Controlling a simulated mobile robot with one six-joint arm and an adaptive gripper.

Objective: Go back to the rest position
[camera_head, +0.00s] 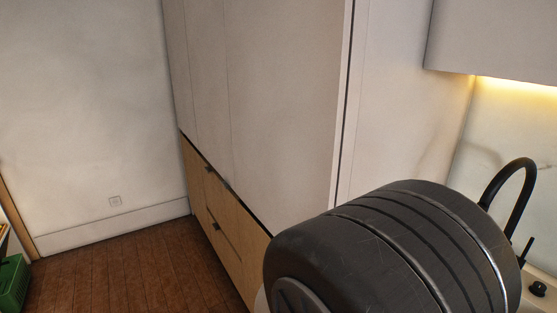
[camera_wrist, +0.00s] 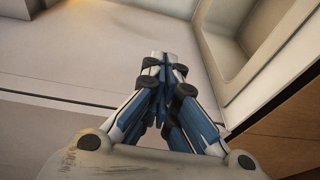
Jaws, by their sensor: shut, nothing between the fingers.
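My gripper (camera_wrist: 161,64) shows in the wrist view, with its blue and silver fingers together and nothing between them. Its tips are in front of pale surfaces, and I see no contact with them. In the head view, a large dark rounded part of my own arm fills the lower right. My gripper does not show in that view.
A tall white cabinet (camera_head: 285,95) with wooden drawers (camera_head: 222,215) below stands in the middle of the head view. A black faucet (camera_head: 515,190) is at the right, under a wall cabinet (camera_head: 495,40). A green crate (camera_head: 13,283) is at lower left. The wooden floor (camera_head: 115,270) between is clear.

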